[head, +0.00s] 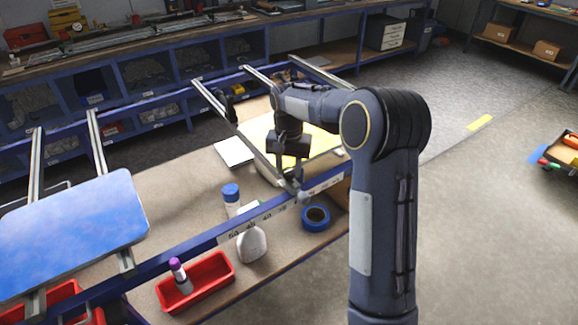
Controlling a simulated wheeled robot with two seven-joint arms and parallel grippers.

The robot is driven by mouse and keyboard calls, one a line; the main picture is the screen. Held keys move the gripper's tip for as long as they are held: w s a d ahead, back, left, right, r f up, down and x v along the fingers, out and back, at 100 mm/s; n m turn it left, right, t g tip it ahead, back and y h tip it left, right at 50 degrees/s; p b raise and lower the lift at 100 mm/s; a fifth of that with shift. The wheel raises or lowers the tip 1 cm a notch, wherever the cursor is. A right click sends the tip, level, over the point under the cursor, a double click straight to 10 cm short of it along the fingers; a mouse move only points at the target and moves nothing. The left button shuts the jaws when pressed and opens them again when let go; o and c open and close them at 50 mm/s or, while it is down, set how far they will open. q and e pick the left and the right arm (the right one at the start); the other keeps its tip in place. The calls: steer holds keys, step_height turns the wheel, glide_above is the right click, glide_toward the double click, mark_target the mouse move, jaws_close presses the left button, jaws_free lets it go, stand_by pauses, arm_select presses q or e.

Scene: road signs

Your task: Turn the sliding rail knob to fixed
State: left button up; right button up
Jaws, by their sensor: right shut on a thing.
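My right gripper (290,172) is at the front end of a sliding rail (255,150), above the blue front beam with the number scale (262,211). It points down and is shut on the rail knob (302,196), a small grey part at the rail's front end. The fingers and arm hide part of the knob, and I cannot tell which way it is turned. My left gripper is not in view.
A blue sign plate (72,232) lies on rails at the left. Below the beam are a red tray (214,286), a white spray bottle (251,245), a blue-capped bottle (231,197) and blue tape (315,218).

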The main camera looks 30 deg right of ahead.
mark_target(289, 170)
stand_by(0.3)
steer(key=o, duration=1)
step_height(289, 170, up, 7)
steer(key=shift+r, duration=0.45)
